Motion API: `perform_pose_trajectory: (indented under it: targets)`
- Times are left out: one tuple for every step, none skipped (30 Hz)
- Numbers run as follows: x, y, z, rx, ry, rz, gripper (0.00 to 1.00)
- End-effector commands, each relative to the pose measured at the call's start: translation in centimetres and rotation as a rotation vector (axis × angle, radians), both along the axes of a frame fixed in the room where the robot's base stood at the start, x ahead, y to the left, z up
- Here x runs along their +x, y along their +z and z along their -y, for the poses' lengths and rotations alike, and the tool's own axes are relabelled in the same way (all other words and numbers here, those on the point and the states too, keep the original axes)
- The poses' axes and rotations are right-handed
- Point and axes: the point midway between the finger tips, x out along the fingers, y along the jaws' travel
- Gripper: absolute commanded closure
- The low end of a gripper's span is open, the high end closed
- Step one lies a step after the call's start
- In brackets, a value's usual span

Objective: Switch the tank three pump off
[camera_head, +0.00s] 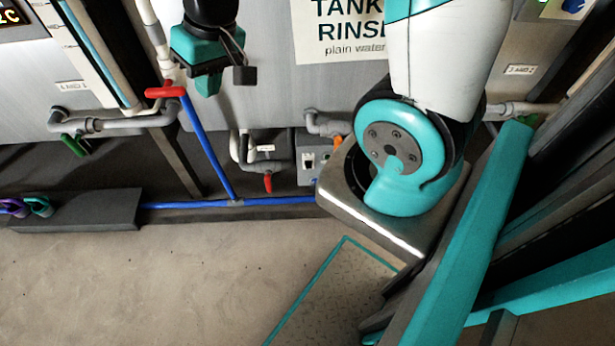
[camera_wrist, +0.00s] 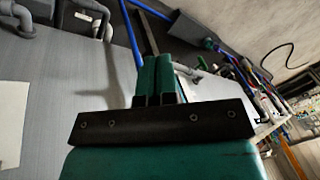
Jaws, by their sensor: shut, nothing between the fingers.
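A grey box (camera_head: 317,160) with small switches sits low under a tank front, in the middle of the head view. It may be a pump switch box, but its markings are too small to read. The sign (camera_head: 340,28) above reads TANK, RINSE, plain water; my arm hides its right part, where a number could be. My gripper (camera_head: 208,86) hangs in front of the tank fronts, left of the sign and above the box, apart from it. In the wrist view its teal fingers (camera_wrist: 157,68) are together with nothing between them.
A red-handled valve (camera_head: 267,182) on grey pipe is left of the box. Another red handle (camera_head: 166,92) is beside the upper blue pipe (camera_head: 208,147). A green handle (camera_head: 75,145) is at left. A dark block (camera_head: 80,210) lies on the floor; open floor (camera_head: 180,285) is in front.

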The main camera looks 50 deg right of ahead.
Motion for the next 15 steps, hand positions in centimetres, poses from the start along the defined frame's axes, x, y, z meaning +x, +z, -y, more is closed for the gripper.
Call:
perform_pose_trajectory:
  targets:
    - [1.2, -6.6, 2.4, -0.016, -0.096, -0.014, 1.00]
    - [1.8, -8.9, 3.9, -0.028, -0.150, -0.013, 1.00]
    - [2.6, -12.1, 5.8, -0.045, -0.222, -0.014, 1.00]
    - [2.9, -14.5, 7.4, -0.059, -0.275, -0.014, 1.00]
    - [3.2, -17.0, 8.9, -0.073, -0.326, -0.016, 1.00]
    - [3.5, -20.2, 11.0, -0.093, -0.392, -0.015, 1.00]
    - [3.5, -22.7, 12.5, -0.110, -0.440, -0.016, 1.00]
    - [3.4, -25.0, 14.1, -0.125, -0.486, -0.016, 1.00]
    - [3.2, -28.0, 15.9, -0.146, -0.541, -0.018, 1.00]
    - [2.9, -30.2, 17.3, -0.161, -0.582, -0.018, 1.00]
    - [2.6, -32.1, 18.6, -0.176, -0.618, -0.018, 1.00]
    - [2.1, -34.6, 20.1, -0.194, -0.661, -0.017, 1.00]
    - [1.7, -36.2, 21.1, -0.208, -0.690, -0.018, 1.00]
    - [1.3, -37.7, 22.0, -0.219, -0.715, -0.019, 1.00]
    - [0.8, -39.3, 23.0, -0.233, -0.743, -0.018, 1.00]
